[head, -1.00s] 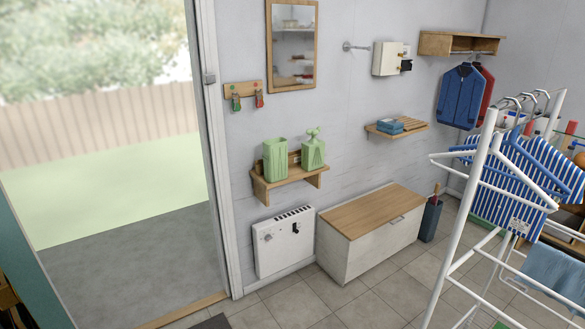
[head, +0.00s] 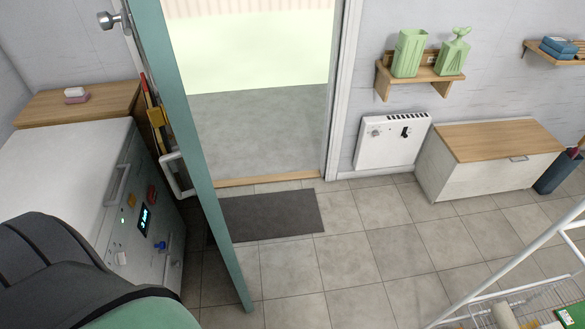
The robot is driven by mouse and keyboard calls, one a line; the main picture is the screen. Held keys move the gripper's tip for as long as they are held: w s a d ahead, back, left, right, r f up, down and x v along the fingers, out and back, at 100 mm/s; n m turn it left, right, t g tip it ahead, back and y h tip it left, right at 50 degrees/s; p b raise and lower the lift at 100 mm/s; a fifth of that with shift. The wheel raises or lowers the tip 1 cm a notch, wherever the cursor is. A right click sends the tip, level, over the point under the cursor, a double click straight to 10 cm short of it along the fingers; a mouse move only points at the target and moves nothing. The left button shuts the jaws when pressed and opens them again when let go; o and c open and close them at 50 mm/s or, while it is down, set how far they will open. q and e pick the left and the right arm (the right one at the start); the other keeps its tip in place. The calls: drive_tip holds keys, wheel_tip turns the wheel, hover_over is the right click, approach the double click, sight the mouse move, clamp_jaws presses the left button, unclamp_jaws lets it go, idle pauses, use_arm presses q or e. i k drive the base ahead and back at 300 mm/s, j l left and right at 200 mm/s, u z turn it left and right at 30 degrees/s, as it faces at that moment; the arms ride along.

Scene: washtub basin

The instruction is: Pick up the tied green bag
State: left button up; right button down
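The tied green bag (head: 453,52) stands upright on a small wooden wall shelf (head: 384,82), with a knot of loops at its top. A second green bag (head: 409,53) stands just to its left on the same shelf. It is plain and boxy, with no knot that I can see. Neither of my grippers is in view, so nothing shows near the bags.
Below the shelf, a white heater (head: 392,143) hangs beside a wood-topped bench (head: 490,137). An open teal door (head: 192,150) and a white appliance (head: 75,175) stand left. A white rack (head: 500,270) is at lower right. The tiled floor (head: 350,250) between is clear.

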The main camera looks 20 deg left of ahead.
sight(452, 54)
drive_tip(key=z, duration=0.7)
drive_tip(key=i+j+z, duration=0.1)
drive_tip(key=z, duration=1.3)
drive_tip(key=j+z, duration=0.2)
drive_tip(key=z, duration=0.5)
drive_tip(key=j+z, duration=0.1)
drive_tip(key=z, duration=0.65)
drive_tip(key=j+z, duration=0.15)
drive_tip(key=z, duration=0.55)
drive_tip(key=j+z, duration=0.1)
drive_tip(key=z, duration=1.3)
drive_tip(key=k+j, duration=0.2)
drive_tip(key=k, duration=0.3)
drive_tip(key=u, duration=0.45)
drive_tip(key=k+u, duration=0.1)
drive_tip(key=u, duration=0.8)
drive_tip(key=j+u, duration=0.15)
drive_tip(key=u, duration=0.3)
drive_tip(key=k+u, duration=0.1)
drive_tip(key=u, duration=0.35)
drive_tip(key=j+u, duration=0.15)
drive_tip(key=u, duration=0.8)
drive_tip(key=j+u, duration=0.15)
drive_tip(key=u, duration=0.3)
